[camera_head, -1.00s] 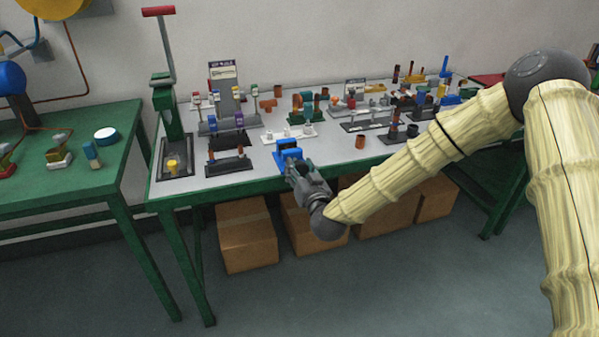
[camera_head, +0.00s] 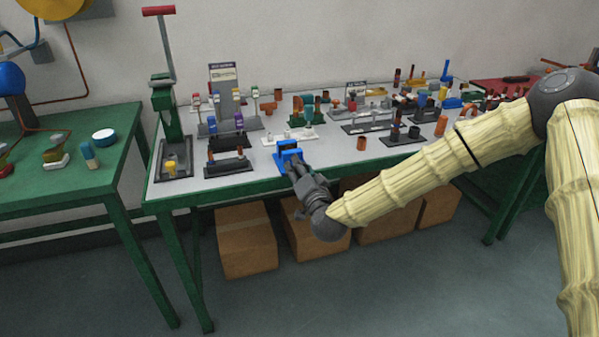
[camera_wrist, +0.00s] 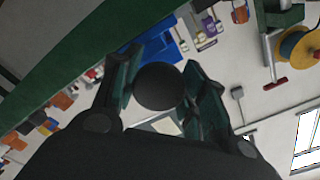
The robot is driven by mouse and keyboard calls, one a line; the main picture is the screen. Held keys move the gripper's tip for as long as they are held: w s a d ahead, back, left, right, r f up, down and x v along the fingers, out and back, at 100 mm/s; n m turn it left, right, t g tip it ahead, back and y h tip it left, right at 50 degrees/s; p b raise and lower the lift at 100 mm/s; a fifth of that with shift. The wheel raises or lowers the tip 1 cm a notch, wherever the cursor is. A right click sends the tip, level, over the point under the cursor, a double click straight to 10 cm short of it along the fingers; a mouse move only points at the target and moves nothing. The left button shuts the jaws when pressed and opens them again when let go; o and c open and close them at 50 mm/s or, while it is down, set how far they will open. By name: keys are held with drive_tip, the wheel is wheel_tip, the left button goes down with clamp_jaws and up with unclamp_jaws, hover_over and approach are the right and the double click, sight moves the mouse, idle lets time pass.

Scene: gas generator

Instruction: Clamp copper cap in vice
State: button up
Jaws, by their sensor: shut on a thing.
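The blue vice (camera_head: 287,154) stands at the front edge of the green-framed table. In the wrist view it shows as a blue block (camera_wrist: 158,48) beyond my fingers. My gripper (camera_head: 292,168) is at the front of the vice. In the wrist view my gripper (camera_wrist: 161,80) has its two fingers on either side of a dark round knob (camera_wrist: 160,88) and is shut on it. The knob appears to be the vice's handle. A small copper-coloured cap or ring (camera_head: 360,143) stands on the table right of the vice. I cannot tell whether a cap sits between the vice jaws.
A green lever press (camera_head: 170,125) stands at the table's left end. Several small fittings and racks crowd the tabletop (camera_head: 330,153) behind the vice. Cardboard boxes (camera_head: 245,242) lie below. A second green table (camera_head: 75,190) is at the left.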

idle(0.3)
drive_tip(key=o, duration=1)
drive_tip(key=shift+d, duration=0.1)
drive_tip(key=shift+o, duration=0.2)
drive_tip(key=shift+s, duration=0.1)
drive_tip(key=v, duration=1.1)
drive_tip(key=shift+s, duration=0.35)
drive_tip(key=shift+d, duration=0.15)
